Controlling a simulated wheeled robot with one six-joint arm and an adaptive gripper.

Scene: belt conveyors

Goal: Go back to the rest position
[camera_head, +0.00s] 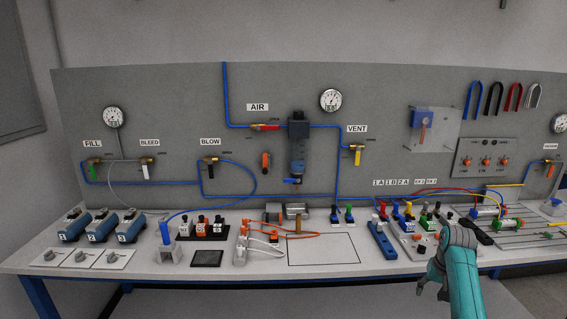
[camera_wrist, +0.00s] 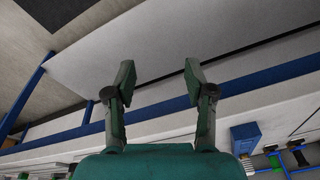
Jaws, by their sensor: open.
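My gripper (camera_wrist: 158,74) shows in the wrist view with its two dark fingers spread apart and nothing between them. Behind the fingers are a pale flat surface and blue frame bars. In the head view my teal arm (camera_head: 462,283) is at the lower right, in front of the bench's front edge. It hides part of the bench's right side.
A white bench (camera_head: 200,278) runs across the view, crowded with switches, connectors and blue devices (camera_head: 130,228). A grey panel (camera_head: 190,110) behind carries gauges, valves and blue tubing. A black-outlined area (camera_head: 322,249) on the bench is mostly clear. The floor in front looks free.

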